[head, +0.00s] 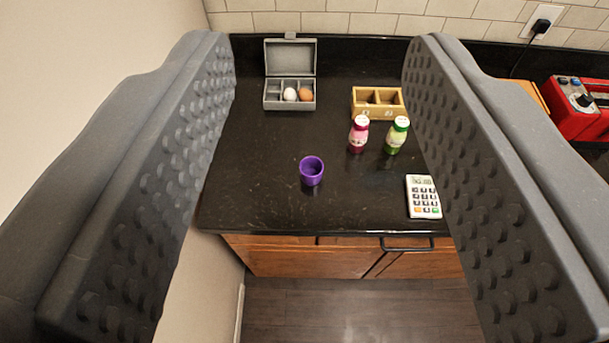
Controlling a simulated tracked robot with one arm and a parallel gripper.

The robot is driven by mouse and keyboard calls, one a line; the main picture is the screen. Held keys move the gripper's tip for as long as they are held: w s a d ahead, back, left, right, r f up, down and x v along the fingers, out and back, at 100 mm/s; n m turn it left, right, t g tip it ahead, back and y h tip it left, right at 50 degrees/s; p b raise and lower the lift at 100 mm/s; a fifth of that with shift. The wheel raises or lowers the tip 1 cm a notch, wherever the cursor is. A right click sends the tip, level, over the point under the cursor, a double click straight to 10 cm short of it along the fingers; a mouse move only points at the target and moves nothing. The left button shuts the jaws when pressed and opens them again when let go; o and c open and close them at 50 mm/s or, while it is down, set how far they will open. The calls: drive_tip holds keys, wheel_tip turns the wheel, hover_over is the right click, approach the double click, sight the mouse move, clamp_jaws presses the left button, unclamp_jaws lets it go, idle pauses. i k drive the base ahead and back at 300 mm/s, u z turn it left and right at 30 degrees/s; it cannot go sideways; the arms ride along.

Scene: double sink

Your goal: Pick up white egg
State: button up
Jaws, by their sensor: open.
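The white egg (290,95) sits in a compartment of an open grey egg box (289,106) at the back left of the dark counter. A brown egg (305,95) sits just right of it in the same box. The box's lid (290,57) stands up at the back. My gripper (318,55) is open and empty. Its two grey studded fingers frame the view left and right, in front of the counter and apart from the eggs.
A purple cup (311,171) stands on the counter (255,185) nearer me. A pink-red bottle (358,134), a green bottle (396,135), a wooden divided box (378,103) and a white calculator-like device (423,197) are to the right. A red appliance (574,110) is far right. A wall (110,35) borders the left.

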sight(289, 94)
drive_tip(key=z, duration=0.45)
drive_tip(key=i, duration=1.2)
drive_tip(key=u, duration=0.45)
